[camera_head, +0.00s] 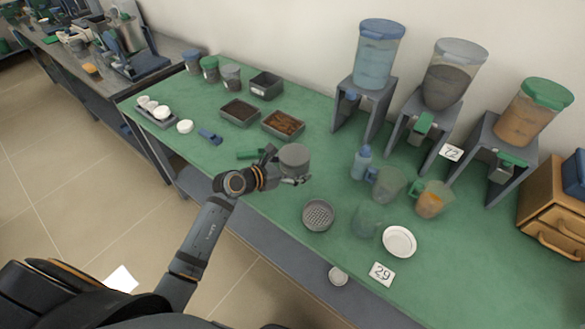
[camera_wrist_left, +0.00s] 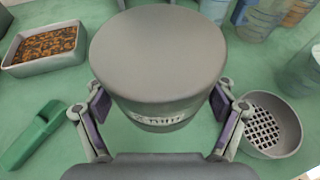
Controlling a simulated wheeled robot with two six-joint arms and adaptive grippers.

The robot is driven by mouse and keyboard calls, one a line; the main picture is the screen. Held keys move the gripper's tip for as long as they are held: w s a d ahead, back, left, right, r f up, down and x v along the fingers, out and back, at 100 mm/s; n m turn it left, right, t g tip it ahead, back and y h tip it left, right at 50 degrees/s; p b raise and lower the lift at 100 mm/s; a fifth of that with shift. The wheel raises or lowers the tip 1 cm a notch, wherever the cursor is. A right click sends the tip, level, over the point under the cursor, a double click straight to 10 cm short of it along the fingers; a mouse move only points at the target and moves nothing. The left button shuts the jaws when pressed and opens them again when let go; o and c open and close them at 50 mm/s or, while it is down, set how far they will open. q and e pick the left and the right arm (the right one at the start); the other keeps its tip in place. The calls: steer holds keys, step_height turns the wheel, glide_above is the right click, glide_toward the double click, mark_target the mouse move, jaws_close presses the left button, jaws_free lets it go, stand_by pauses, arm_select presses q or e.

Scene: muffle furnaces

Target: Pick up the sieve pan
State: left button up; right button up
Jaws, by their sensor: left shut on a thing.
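My left gripper (camera_head: 289,172) is shut around a grey round vessel (camera_head: 295,158) with a flat, closed top. In the left wrist view the vessel (camera_wrist_left: 158,55) fills the middle, with one finger of the gripper (camera_wrist_left: 160,108) against each side and pale marks low on its front. I cannot tell if it is clear of the table. A grey round sieve (camera_head: 318,215) with a mesh bottom lies on the green table nearer me; it also shows at the right in the left wrist view (camera_wrist_left: 270,126). My right gripper is not in view.
The green table (camera_head: 270,215) holds trays of dark material (camera_head: 283,124), a green tool (camera_head: 250,154), clear jugs (camera_head: 388,184), a white dish (camera_head: 399,242) and a card marked 29 (camera_head: 382,273). Hoppers on grey stands (camera_head: 363,105) line the back. The table's front edge is close.

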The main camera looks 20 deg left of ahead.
mark_target(290, 168)
arm_select(q)
steer(key=s+r, duration=0.1)
steer(key=s+d+r, duration=0.1)
steer(key=r, duration=0.1)
steer(key=shift+s+d+r, duration=0.2)
steer(key=shift+r, duration=0.05)
steer(key=s+d+r+p, duration=0.3)
steer(key=s+d, duration=0.1)
steer(key=s, duration=0.3)
steer(key=shift+s+d+r, duration=0.3)
steer(key=shift+r, duration=0.1)
